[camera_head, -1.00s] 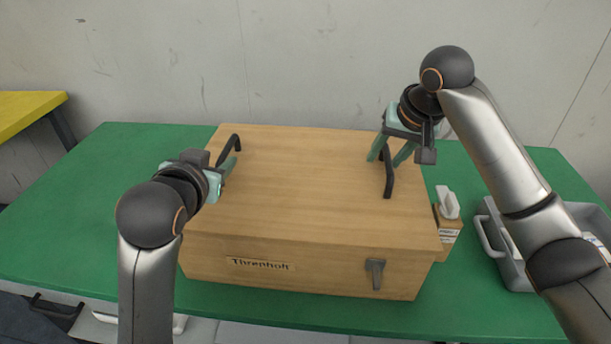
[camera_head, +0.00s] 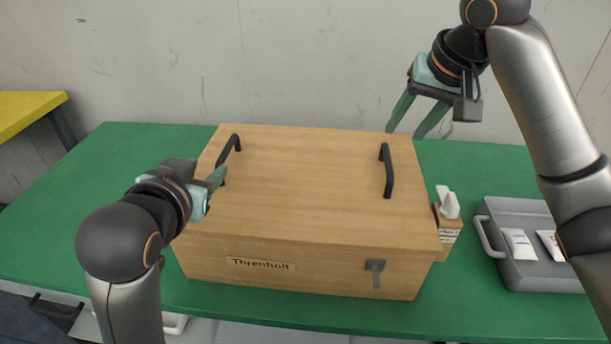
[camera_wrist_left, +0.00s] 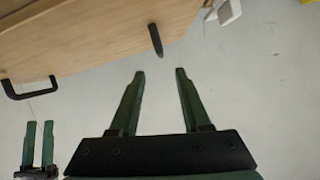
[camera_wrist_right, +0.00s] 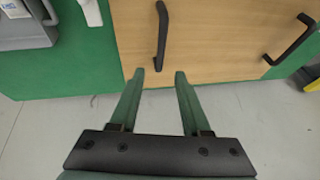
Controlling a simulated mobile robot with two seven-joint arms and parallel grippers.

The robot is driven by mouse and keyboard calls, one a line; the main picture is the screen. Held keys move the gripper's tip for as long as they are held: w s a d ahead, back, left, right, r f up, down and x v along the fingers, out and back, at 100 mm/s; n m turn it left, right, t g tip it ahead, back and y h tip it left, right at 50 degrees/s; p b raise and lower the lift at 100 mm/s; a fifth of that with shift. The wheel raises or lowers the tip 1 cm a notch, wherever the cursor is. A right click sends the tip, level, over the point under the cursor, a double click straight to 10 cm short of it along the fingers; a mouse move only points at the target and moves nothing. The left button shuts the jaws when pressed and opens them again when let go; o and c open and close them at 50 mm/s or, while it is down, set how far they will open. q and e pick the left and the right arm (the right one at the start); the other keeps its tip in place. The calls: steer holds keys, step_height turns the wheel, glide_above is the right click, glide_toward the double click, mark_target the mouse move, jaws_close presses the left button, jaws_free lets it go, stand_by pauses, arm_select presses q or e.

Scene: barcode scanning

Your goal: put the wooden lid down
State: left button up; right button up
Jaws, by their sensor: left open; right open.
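The wooden lid (camera_head: 300,185) lies flat on top of the wooden box (camera_head: 215,262), with a black handle at each side. Its left handle (camera_head: 229,150) and right handle (camera_head: 386,170) are both free. My left gripper (camera_head: 221,178) is open and empty at the lid's left edge, near the left handle but apart from it. My right gripper (camera_head: 409,120) is open and empty, raised above the lid's back right corner. In the right wrist view the lid (camera_wrist_right: 215,40) and a handle (camera_wrist_right: 161,35) show beyond the open fingers (camera_wrist_right: 156,76).
A grey tray (camera_head: 520,215) with white tubes stands on the green table (camera_head: 85,210) to the right. A small box with a white top (camera_head: 448,212) stands beside the wooden box. A yellow table (camera_head: 28,112) is at the far left. The green table's left part is clear.

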steer(key=shift+v, duration=1.1)
